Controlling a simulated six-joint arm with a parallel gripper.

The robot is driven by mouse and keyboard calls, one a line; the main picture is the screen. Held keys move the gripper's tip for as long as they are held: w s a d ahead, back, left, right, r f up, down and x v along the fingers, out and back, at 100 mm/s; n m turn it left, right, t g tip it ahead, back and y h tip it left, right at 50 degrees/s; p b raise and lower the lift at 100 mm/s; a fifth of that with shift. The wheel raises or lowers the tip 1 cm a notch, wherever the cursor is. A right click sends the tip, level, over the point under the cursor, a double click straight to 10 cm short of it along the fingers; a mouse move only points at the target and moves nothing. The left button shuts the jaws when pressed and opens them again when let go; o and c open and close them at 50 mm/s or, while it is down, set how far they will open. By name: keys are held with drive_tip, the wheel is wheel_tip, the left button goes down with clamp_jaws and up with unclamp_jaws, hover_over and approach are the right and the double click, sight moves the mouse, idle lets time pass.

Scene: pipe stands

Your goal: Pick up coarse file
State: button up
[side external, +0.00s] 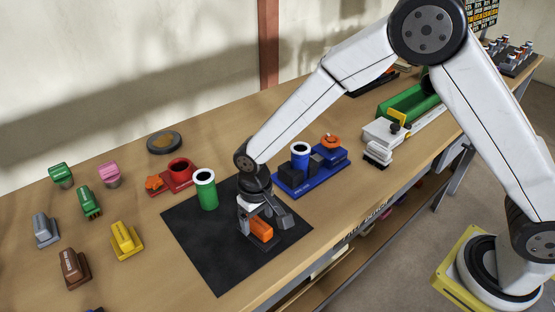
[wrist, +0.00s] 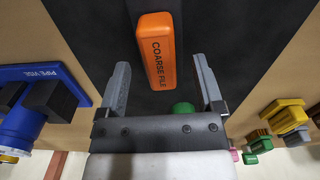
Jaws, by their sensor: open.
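The coarse file (wrist: 158,52) is an orange block with dark lettering that reads "COARSE FILE". It lies on the black mat (wrist: 225,25), and in the side view the orange coarse file (side external: 260,230) is right beside and below my gripper. My gripper (wrist: 160,82) is open, with one grey finger on each side in the wrist view. The file's near end lies between the lines of the two fingers. In the side view my gripper (side external: 262,218) is low over the mat, partly hiding the file. Contact cannot be told.
A green pipe (side external: 205,189) stands on the mat to the left. A blue pipe vise (side external: 310,172) is close by on the right. A red stand (side external: 176,176) and several coloured tools, including a yellow one (side external: 127,241), are left. The mat's front is clear.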

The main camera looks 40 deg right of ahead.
drive_tip(key=shift+f, duration=1.1)
clamp_jaws()
